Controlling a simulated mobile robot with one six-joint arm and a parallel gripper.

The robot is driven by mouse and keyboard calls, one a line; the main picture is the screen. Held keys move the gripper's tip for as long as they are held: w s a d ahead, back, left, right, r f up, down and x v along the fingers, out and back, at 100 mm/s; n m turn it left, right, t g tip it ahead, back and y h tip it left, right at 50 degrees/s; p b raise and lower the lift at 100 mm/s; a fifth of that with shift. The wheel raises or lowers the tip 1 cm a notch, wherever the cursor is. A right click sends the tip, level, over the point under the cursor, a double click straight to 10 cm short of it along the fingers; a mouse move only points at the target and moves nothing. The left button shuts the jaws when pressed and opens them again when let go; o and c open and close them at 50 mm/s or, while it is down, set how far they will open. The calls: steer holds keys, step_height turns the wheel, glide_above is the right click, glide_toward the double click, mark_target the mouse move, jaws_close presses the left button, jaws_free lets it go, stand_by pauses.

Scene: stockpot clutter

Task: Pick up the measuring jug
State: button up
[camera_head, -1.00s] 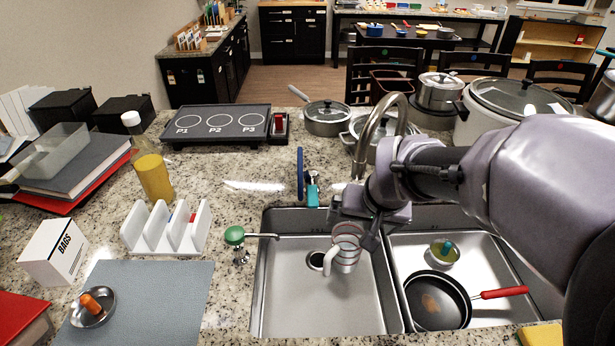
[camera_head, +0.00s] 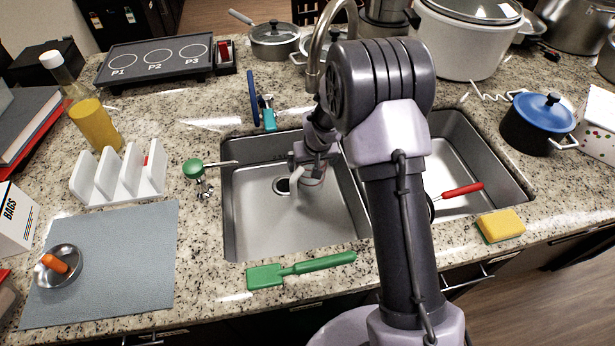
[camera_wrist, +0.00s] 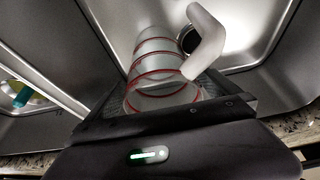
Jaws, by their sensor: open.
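The measuring jug (camera_head: 314,178) is clear with red lines and a pale handle. It is in the left sink basin (camera_head: 255,225), partly hidden under my gripper (camera_head: 308,158) in the head view. In the wrist view the jug (camera_wrist: 157,62) runs between the two dark finger pads of my gripper (camera_wrist: 165,92), its handle pointing up and right. My gripper is open around the jug's near end. Whether either pad touches the jug cannot be told.
The basin walls and divider stand close around the jug. A red-handled pan (camera_head: 462,190) is in the right basin, mostly behind my arm. The faucet (camera_head: 318,45) rises behind the sink. A green brush-like tool (camera_head: 300,268) and a yellow sponge (camera_head: 501,225) lie along the front counter.

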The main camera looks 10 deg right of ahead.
steer(key=shift+w+f, duration=0.2)
steer(key=shift+f, duration=0.2)
steer(key=shift+s+r, duration=0.1)
steer(key=shift+r, duration=0.1)
steer(key=shift+c, duration=0.9)
steer(key=c, duration=1.5)
steer(key=shift+r, duration=0.15)
steer(key=shift+s+d+r+b, duration=0.15)
steer(key=shift+s+r, duration=0.65)
steer(key=shift+s, duration=1.85)
steer(key=shift+s+r+b, duration=0.3)
steer(key=shift+s+r, duration=0.45)
steer(key=shift+s, duration=1.95)
steer(key=shift+s+d+r+b, duration=0.15)
steer(key=shift+s+r, duration=0.65)
steer(key=shift+s, duration=1.85)
steer(key=shift+a, duration=0.1)
